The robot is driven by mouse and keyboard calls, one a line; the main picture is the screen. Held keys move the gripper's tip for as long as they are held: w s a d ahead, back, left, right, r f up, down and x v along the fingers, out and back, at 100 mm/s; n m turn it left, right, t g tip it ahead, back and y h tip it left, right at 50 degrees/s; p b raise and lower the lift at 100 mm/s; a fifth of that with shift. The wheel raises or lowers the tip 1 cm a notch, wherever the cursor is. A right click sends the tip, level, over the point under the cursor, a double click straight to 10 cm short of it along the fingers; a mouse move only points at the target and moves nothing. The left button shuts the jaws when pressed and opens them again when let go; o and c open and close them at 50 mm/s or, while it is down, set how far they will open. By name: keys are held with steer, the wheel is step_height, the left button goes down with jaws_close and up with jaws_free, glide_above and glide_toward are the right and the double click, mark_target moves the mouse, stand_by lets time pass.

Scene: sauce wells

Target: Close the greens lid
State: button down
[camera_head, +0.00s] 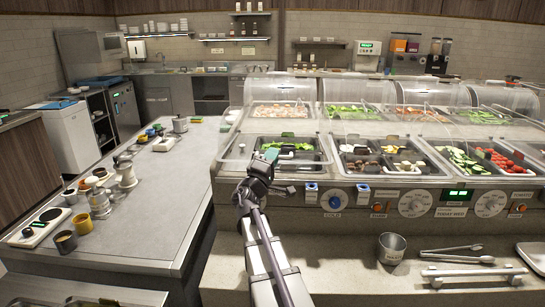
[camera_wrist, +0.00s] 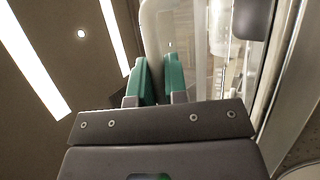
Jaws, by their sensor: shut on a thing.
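The greens (camera_head: 300,146) lie in a dark pan in the front left well of the counter. The clear lid (camera_head: 238,149) at this well is hard to make out; I cannot tell its exact angle. My gripper (camera_head: 270,156) is at the front edge of this well, with its teal fingertips level with the pan. In the wrist view, the teal fingers (camera_wrist: 160,80) are shut on a pale, rounded bar (camera_wrist: 159,30), which looks like the lid's handle. The contact is partly hidden behind the gripper body.
Other wells with sliced food (camera_head: 390,160) and vegetables (camera_head: 485,160) lie to the right. Clear domes (camera_head: 355,90) stand behind. Knobs (camera_head: 413,203) line the front panel. A metal cup (camera_head: 391,248) and tongs (camera_head: 455,259) rest on the lower shelf.

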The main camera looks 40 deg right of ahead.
stand_by(0.3)
steer(key=c, duration=1.2)
jaws_free()
steer(key=shift+o, duration=0.2)
steer(key=b+v, duration=0.4)
steer(key=v, duration=0.7)
steer(key=shift+b, duration=0.3)
